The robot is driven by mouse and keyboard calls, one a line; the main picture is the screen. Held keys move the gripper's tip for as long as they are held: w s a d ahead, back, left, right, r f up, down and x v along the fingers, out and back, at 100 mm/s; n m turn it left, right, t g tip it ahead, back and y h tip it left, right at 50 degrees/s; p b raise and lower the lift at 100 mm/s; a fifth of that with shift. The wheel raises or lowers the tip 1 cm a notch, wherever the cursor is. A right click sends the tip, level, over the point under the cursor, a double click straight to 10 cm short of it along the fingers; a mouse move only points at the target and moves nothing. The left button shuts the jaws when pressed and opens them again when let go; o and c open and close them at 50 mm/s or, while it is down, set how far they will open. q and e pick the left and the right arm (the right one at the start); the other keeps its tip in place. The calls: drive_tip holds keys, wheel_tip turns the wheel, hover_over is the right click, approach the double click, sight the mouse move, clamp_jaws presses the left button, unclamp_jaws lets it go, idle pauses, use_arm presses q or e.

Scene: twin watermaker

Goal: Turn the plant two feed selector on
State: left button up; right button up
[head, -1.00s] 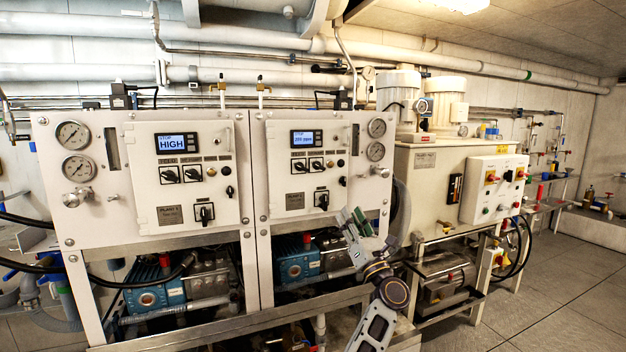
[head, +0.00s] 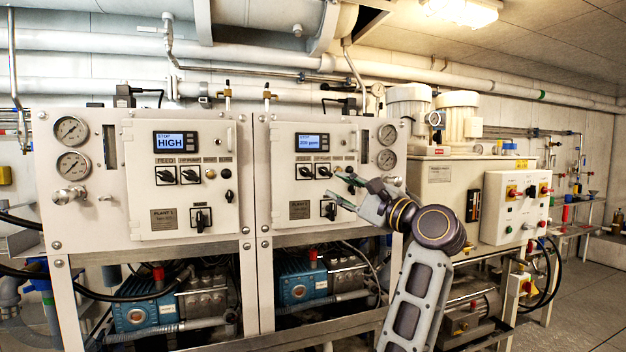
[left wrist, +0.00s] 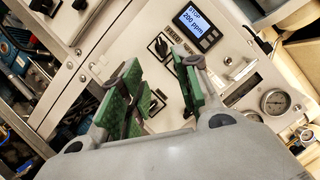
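The plant two panel (head: 285,150) is the right one of two white panels, with a blue display (head: 308,141) reading 200 ppm. The feed selector (head: 305,173), a black knob, is the left one of a pair below the display. In the left wrist view the feed selector (left wrist: 160,45) shows beyond the fingers; its exact pointer angle is too small to tell. My left gripper (head: 343,188) is open and empty, to the right of and slightly below the selector pair, apart from the feed selector. Its green-padded fingers (left wrist: 155,95) stand apart. My right gripper is not in view.
A second selector (head: 324,171) sits beside the feed selector, near my fingertips. A lower black knob (head: 328,209) and the nameplate (head: 299,210) are below. Gauges (head: 387,147) stand at the panel's right. The plant one panel (head: 140,215) is at left, showing HIGH.

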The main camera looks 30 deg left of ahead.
sight(307, 172)
use_arm(q)
drive_tip(key=shift+a, duration=0.15)
drive_tip(key=x, duration=1.2)
drive_tip(key=shift+r+b, duration=0.1)
drive_tip(key=shift+b, duration=0.3)
drive_tip(key=shift+w+a+r, duration=0.1)
drive_tip(key=shift+w+a, duration=0.2)
drive_tip(key=shift+a, duration=0.35)
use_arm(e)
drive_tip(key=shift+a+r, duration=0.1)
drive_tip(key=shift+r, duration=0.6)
use_arm(q)
drive_tip(key=shift+c, duration=0.2)
clamp_jaws()
drive_tip(key=shift+r, duration=0.1)
